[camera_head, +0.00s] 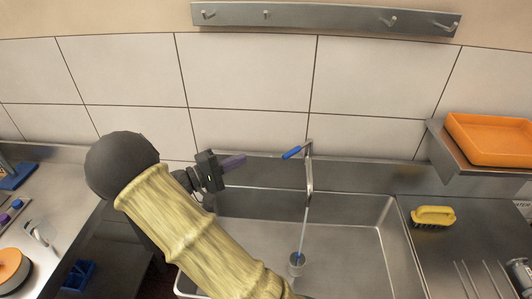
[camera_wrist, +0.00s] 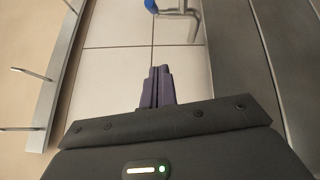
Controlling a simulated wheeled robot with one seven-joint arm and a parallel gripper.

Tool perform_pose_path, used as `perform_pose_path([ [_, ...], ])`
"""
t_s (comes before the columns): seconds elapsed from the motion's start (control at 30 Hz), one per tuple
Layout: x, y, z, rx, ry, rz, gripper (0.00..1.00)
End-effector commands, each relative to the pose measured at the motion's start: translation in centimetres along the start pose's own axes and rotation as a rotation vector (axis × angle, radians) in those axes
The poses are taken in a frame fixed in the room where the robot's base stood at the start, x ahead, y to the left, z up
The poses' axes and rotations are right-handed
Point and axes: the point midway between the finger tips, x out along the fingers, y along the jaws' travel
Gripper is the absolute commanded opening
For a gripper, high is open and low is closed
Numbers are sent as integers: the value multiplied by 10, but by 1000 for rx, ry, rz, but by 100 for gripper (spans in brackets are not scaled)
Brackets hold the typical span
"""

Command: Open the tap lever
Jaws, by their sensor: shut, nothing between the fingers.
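The tap (camera_head: 309,178) is a slim metal spout at the back edge of the sink. Its lever (camera_head: 292,153) has a blue grip that sticks out to the left of the tap top. In the wrist view the blue grip (camera_wrist: 151,5) shows at the top edge, partly cut off, beside the metal tap (camera_wrist: 180,12). My gripper (camera_head: 243,159) is shut and empty, to the left of the lever and apart from it. Its purple fingers (camera_wrist: 160,70) are together in the wrist view and point toward the lever.
A small cup-like thing (camera_head: 296,262) is in the sink (camera_head: 350,250), with a thin pale line above it; I cannot tell if that is water. A yellow brush (camera_head: 433,215) lies right of the sink. An orange tray (camera_head: 488,138) sits on a shelf. A hook rail (camera_head: 330,17) hangs above.

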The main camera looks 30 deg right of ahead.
Motion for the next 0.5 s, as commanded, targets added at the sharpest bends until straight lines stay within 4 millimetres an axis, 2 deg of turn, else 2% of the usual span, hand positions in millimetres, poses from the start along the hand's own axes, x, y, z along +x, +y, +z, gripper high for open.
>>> perform_pose_path([
  [0.17,18,2,1,-2,-4,-1,0],
  [0.5,76,2,2,-4,-6,-2,0],
])
